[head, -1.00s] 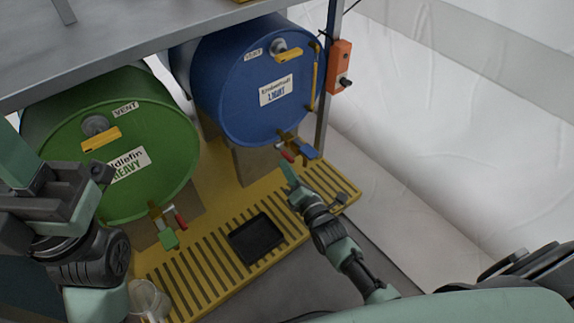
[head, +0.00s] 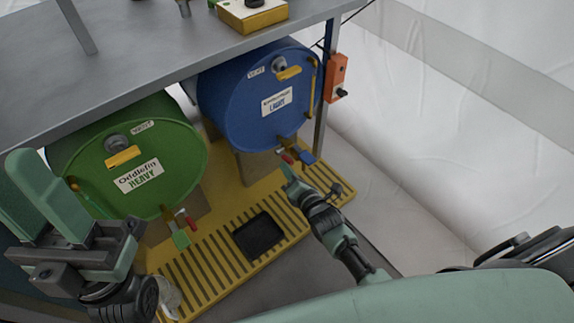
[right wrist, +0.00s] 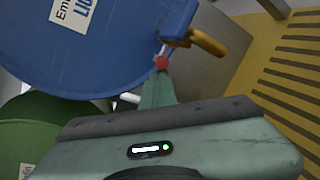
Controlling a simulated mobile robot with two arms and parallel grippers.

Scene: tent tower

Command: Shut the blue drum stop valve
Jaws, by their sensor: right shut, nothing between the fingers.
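The blue drum (head: 240,110) lies on its side under the grey shelf. Its brass stop valve (head: 290,144) sits low on the front, with a red-tipped lever (head: 287,158) and a blue outlet piece (head: 307,157). My right gripper (head: 288,170) is shut and empty, its tips just below the red tip. In the right wrist view the red tip (right wrist: 162,63) is right at the finger ends; I cannot tell if they touch. My left gripper (head: 18,182) is open and empty, before the green drum at the left.
The green drum (head: 160,150) has its own tap (head: 179,236) with a red handle. A yellow slatted platform (head: 205,272) with a black tray (head: 258,235) lies below. A clear container (head: 168,296) is near my left arm. An orange box (head: 336,75) hangs on the shelf post.

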